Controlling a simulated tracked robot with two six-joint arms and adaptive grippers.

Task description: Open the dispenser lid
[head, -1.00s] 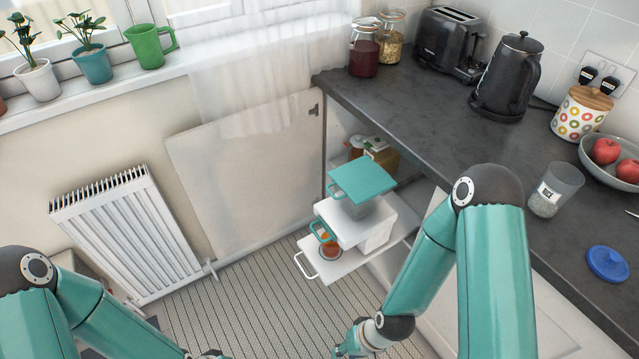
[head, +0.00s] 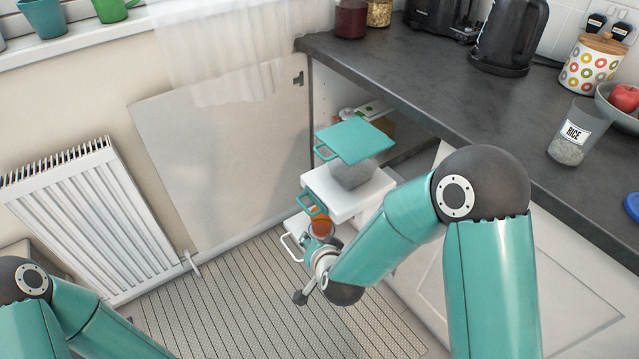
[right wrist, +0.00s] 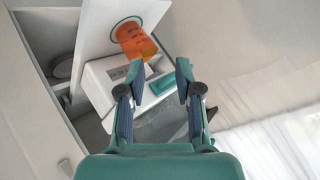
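The dispenser is a white box (head: 350,195) with a see-through hopper (head: 354,173) and a flat teal lid (head: 362,140) on top. A small teal handle sticks out from the lid's left edge. A second teal handle (head: 309,203) is on the white front; it also shows in the right wrist view (right wrist: 162,83). An orange cup (right wrist: 136,41) stands on the pull-out shelf before the dispenser. My right gripper (right wrist: 159,66) is open and empty, in front of the dispenser near the cup and lower handle. My left gripper is out of view.
The dispenser stands on a pulled-out shelf (head: 292,246) with a wire handle, below the dark counter (head: 440,100). An open white cupboard door (head: 215,165) is at the left, near a radiator (head: 85,215). Floor (head: 240,300) is clear there.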

